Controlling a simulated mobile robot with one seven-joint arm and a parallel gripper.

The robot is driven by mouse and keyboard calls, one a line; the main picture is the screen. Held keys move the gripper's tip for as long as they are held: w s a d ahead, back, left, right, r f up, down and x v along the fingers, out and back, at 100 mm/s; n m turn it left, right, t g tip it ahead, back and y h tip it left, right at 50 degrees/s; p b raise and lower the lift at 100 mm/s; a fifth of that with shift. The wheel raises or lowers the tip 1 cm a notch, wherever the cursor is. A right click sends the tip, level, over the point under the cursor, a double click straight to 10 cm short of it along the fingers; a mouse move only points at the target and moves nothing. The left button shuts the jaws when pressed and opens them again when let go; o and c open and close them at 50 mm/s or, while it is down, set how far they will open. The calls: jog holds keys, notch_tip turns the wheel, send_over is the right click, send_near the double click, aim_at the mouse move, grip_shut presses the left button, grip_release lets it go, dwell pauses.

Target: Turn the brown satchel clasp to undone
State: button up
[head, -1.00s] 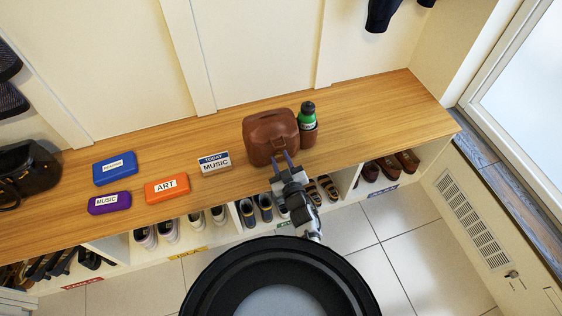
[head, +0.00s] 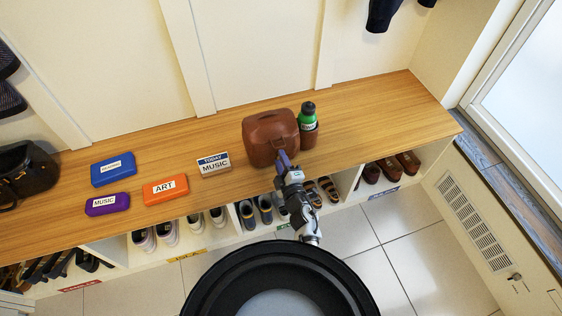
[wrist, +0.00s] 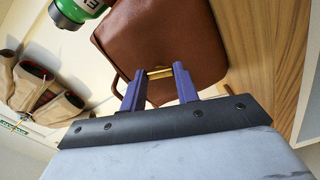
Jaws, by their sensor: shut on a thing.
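The brown satchel (head: 270,137) stands upright on the wooden bench top, its front towards me. It also shows in the wrist view (wrist: 165,45), where its brass clasp (wrist: 160,73) lies between my fingertips. My gripper (head: 284,162) is at the satchel's front face, and in the wrist view its two purple fingers (wrist: 160,84) are shut on the clasp. The clasp is hidden behind the fingers in the head view. How far the clasp is turned is hard to tell.
A green bottle (head: 308,113) stands in a brown side pocket right of the satchel. A TODAY MUSIC sign (head: 214,164), an orange ART case (head: 165,190), a blue case (head: 114,169) and a purple MUSIC case (head: 107,204) lie to the left. Shoes fill cubbies below.

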jog(key=shift+n, duration=1.9)
jog(key=o, duration=1)
jog(key=shift+s, duration=0.1)
